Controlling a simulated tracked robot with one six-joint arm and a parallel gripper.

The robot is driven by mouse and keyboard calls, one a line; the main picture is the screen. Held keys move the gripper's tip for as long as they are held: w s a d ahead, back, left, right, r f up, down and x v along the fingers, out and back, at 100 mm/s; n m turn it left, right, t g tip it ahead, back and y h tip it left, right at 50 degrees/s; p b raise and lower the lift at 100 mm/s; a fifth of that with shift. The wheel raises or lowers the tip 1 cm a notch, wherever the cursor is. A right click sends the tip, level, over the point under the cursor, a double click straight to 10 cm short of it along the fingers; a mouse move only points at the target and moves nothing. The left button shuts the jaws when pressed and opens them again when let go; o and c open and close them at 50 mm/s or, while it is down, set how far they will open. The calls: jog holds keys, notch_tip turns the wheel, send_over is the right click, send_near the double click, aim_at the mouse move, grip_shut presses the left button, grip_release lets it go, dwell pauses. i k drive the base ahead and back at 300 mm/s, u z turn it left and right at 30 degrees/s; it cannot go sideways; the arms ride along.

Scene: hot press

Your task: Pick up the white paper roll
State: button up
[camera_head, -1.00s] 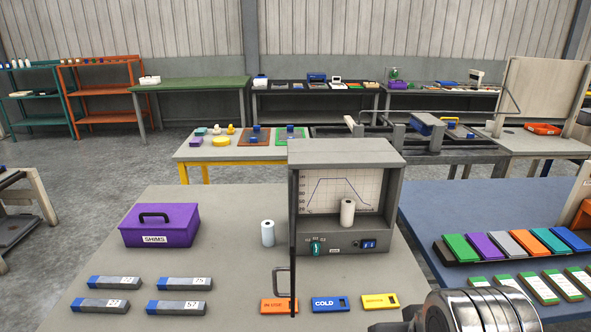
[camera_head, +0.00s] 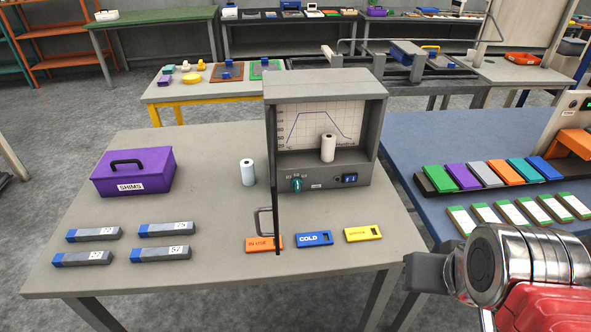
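Two white paper rolls show. One white roll (camera_head: 247,173) stands upright on the grey table (camera_head: 215,245), just left of the grey chart recorder box (camera_head: 325,85). The other white roll (camera_head: 328,148) stands upright inside the open front of that box, before the chart paper (camera_head: 310,122). My arm, with silver joints and a red part, shows at the lower right, well to the right of both rolls. My gripper's fingertips cannot be made out in this view.
The box's door (camera_head: 275,185) stands open edge-on, with a handle, between the rolls. A purple SHIMS box (camera_head: 133,172) and several grey-blue blocks (camera_head: 166,228) lie left. Orange, blue (camera_head: 314,239) and yellow tags lie in front. A blue table (camera_head: 405,135) with coloured binders stands right.

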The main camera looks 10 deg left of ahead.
aim_at(328, 144)
jog(key=z, duration=0.3)
jog(key=k, duration=1.15)
jog(key=u, duration=0.85)
jog(key=i, duration=1)
